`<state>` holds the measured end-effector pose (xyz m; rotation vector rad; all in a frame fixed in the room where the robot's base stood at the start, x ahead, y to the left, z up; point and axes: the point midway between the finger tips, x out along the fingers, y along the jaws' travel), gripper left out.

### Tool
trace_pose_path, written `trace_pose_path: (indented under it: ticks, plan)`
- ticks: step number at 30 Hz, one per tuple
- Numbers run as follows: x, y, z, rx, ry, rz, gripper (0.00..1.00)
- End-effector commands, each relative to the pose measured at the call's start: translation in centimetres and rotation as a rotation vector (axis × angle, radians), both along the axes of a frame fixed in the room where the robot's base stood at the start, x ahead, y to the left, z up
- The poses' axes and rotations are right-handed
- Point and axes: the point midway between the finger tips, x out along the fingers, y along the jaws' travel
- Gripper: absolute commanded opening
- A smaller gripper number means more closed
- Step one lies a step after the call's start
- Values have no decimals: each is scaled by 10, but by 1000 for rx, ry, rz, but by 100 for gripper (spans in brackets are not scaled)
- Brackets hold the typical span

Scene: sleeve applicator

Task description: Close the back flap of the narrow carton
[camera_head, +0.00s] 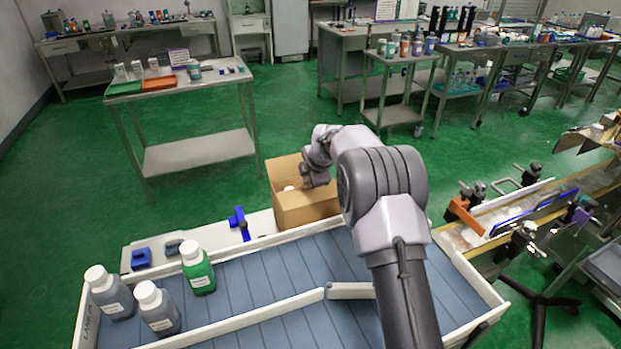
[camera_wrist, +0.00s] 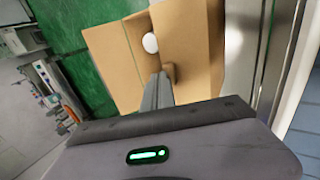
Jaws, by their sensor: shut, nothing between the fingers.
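The narrow carton (camera_head: 300,206) is a brown cardboard box standing on the white ledge behind the blue-grey tray. Its top shows open, and a white round cap (camera_head: 289,188) is visible inside. In the wrist view the carton (camera_wrist: 120,62) fills the upper middle, with the white cap (camera_wrist: 150,43) within it. My gripper (camera_wrist: 160,80) is shut and empty, its fingers reaching over the carton's edge by a cardboard panel. In the head view my wrist is over the carton's right side and hides part of it. I cannot tell whether the fingertips touch cardboard.
Two grey bottles (camera_head: 158,310) and a green bottle (camera_head: 198,268) with white caps stand at the tray's left. A blue clamp (camera_head: 239,222) is left of the carton. A conveyor with black clamps (camera_head: 525,240) lies to the right. The tray's middle (camera_head: 270,290) is clear.

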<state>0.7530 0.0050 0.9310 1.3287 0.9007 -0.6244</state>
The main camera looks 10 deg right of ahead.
Motion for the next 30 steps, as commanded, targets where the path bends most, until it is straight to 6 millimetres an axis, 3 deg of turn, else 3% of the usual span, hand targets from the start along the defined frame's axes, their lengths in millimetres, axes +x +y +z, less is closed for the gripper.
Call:
trace_pose_path:
  ticks: [12, 30]
  plan:
    - [11, 2, -11, 1, 0, -1, 0]
    - [13, 3, -13, 0, 0, 0, 0]
